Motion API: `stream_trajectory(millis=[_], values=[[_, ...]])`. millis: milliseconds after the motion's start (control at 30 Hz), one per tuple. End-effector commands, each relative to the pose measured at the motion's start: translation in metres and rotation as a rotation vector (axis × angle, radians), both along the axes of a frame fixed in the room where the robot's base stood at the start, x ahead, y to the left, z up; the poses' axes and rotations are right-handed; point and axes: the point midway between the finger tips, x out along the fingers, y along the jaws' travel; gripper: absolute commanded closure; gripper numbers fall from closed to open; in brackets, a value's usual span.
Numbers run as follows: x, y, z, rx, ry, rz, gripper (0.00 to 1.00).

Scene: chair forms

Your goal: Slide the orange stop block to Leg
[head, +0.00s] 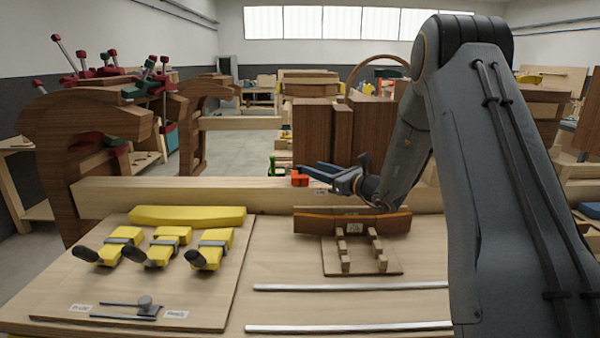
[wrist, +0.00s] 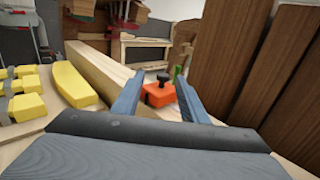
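The orange stop block (head: 299,179) sits at the light wooden beam (head: 180,195) behind the bench. In the wrist view the orange block (wrist: 158,96) has a black knob on top and shows between the two blue fingers, towards their tips. My gripper (head: 308,168) is open, with its fingers pointing left over the beam by the block. In the wrist view my gripper (wrist: 159,80) has a finger on each side of the block; I cannot tell whether either touches it. A small pale label (head: 322,191) is on the beam just right of the block; its text is unreadable.
A curved brown piece (head: 350,223) stands on a pegged wooden jig (head: 362,260) in front of the beam. Yellow clamps (head: 165,247) and a yellow bar (head: 188,215) lie on the left board. Tall brown wood blocks (head: 345,130) stand behind the beam. Two metal strips lie at the front.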

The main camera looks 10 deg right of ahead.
Motion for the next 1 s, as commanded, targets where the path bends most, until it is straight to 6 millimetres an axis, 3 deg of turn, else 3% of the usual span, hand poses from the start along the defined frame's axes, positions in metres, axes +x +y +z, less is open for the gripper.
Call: stream_trajectory(millis=[133,367,700,1000], values=[[0.004,-0.002,-0.014,0.001,-0.001,-0.004,0.6],[0.02,0.003,-0.012,0.0,-0.002,-0.01,0.6],[0.06,0.029,-0.013,0.001,-0.001,-0.011,0.6],[0.069,0.036,-0.014,0.0,0.0,-0.01,0.6]])
